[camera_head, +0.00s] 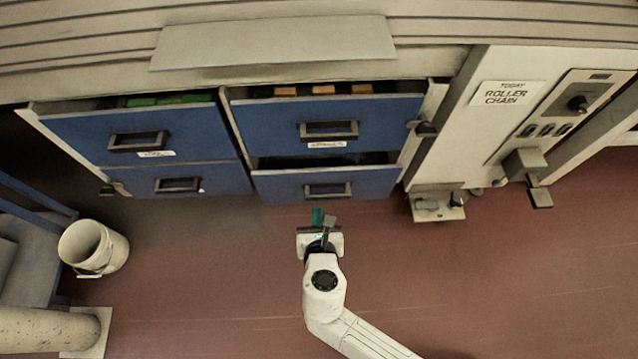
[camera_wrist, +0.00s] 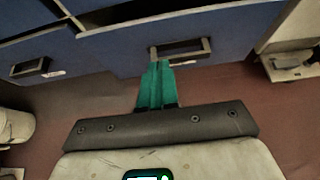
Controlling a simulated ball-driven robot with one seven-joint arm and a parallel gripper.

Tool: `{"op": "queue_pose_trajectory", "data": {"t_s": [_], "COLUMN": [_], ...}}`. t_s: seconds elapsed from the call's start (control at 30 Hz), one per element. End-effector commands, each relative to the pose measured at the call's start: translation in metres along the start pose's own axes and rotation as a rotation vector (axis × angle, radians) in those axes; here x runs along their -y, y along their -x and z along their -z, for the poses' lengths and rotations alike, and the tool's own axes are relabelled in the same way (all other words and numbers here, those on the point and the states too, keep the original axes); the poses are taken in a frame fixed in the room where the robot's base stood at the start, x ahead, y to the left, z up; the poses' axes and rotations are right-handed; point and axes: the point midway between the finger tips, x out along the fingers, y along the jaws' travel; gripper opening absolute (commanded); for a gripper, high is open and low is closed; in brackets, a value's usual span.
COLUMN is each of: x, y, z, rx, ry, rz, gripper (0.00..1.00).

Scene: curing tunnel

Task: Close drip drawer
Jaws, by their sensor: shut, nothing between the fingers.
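Several blue drawers with dark handles sit in a pale cabinet; I cannot read which label names the drip drawer. The lower right drawer (camera_head: 290,186) stands out a little, with a dark gap above its front. Its handle (camera_head: 327,190) faces me and also shows in the wrist view (camera_wrist: 180,50). The upper right drawer (camera_head: 375,117) is open, with orange items inside. The upper left drawer (camera_head: 85,137) is open, with green items. The lower left drawer (camera_head: 225,180) shows no clear gap. My gripper (camera_head: 320,216) is shut and empty, in front of the lower right drawer; its teal fingers (camera_wrist: 158,68) overlap the handle's left end in the wrist view. Contact cannot be told.
A pale bucket (camera_head: 92,247) stands on the floor at the left, near a blue-framed stand (camera_head: 30,195). At the right is a control panel with a "ROLLER CHAIN" sign (camera_head: 506,93) and a low metal bracket (camera_head: 436,206). The red floor before the drawers is clear.

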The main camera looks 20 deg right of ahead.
Motion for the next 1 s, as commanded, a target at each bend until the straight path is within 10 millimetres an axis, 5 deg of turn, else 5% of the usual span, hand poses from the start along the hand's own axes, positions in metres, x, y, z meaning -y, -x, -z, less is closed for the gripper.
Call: {"op": "queue_pose_trajectory", "data": {"t_s": [0.53, 1.0], "x": [0.0, 0.001], "y": [-0.102, -0.13], "z": [0.003, -0.02], "rx": [0.0, -0.002], "ry": [-0.004, 0.0], "rz": [0.002, 0.002], "gripper": [0.0, 0.0]}}
